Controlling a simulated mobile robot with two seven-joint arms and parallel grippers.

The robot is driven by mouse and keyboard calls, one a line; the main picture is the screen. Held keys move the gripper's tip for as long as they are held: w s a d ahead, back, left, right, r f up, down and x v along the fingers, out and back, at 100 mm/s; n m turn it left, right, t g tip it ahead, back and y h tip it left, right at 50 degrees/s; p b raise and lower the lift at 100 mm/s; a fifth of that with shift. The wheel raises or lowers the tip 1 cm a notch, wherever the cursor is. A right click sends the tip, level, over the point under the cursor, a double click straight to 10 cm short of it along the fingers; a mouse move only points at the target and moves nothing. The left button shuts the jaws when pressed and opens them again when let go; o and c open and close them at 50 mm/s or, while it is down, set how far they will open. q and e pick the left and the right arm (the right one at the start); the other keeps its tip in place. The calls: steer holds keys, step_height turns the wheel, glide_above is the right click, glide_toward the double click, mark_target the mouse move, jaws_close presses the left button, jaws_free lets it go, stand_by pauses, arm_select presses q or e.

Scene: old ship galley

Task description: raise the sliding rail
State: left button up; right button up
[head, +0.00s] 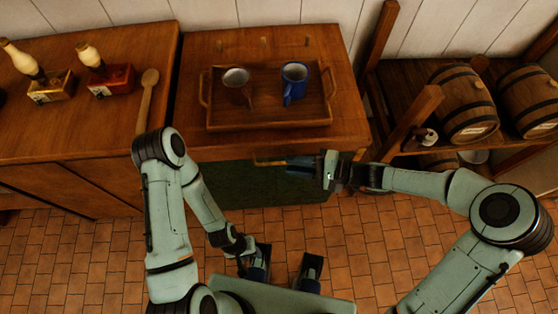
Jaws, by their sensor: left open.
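A short, thin brass-coloured bar (268,162) shows just below the counter's front edge, in front of the dark green cabinet face. I cannot tell whether it is the sliding rail; its right end is hidden by my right gripper. My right gripper (303,166) points left at that bar's right end. Whether it touches or grips the bar is unclear. My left gripper (284,266) is low in front of my body, open and empty, well below the counter edge and apart from the bar.
On the counter (340,135) stands a wooden tray (268,123) with a brown mug (237,84) and a blue mug (293,80). Left are a wooden spoon (147,98) and two bottle-like items on small boxes. A rack holds barrels (462,103) at right. The tiled floor (75,255) is open.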

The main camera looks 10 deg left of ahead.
arm_select(q)
steer(key=shift+r, duration=0.1)
arm_select(e)
steer(key=v, duration=0.7)
steer(key=shift+d, duration=0.1)
arm_select(q)
step_height(320, 180, up, 7)
steer(key=w+p, duration=0.2)
steer(key=p, duration=0.5)
steer(key=shift+w+r, duration=0.2)
steer(key=shift+w, duration=0.1)
arm_select(e)
steer(key=s+d+f+n+h, duration=0.1)
steer(key=s+d+f+h, duration=0.1)
steer(key=s+f+h, duration=0.2)
steer(key=s+d+f+n+g+h, duration=0.1)
steer(key=s+d+f+h, duration=0.2)
steer(key=s+f, duration=0.5)
steer(key=s+d+f+n+h, duration=0.1)
steer(key=s+f+h, duration=0.4)
steer(key=f, duration=0.6)
steer(key=shift+s+d+f+g, duration=0.2)
steer(key=shift+s+d+g, duration=0.2)
steer(key=shift+s+d, duration=0.55)
steer(key=shift+s+a, duration=0.1)
steer(key=shift+a, duration=0.05)
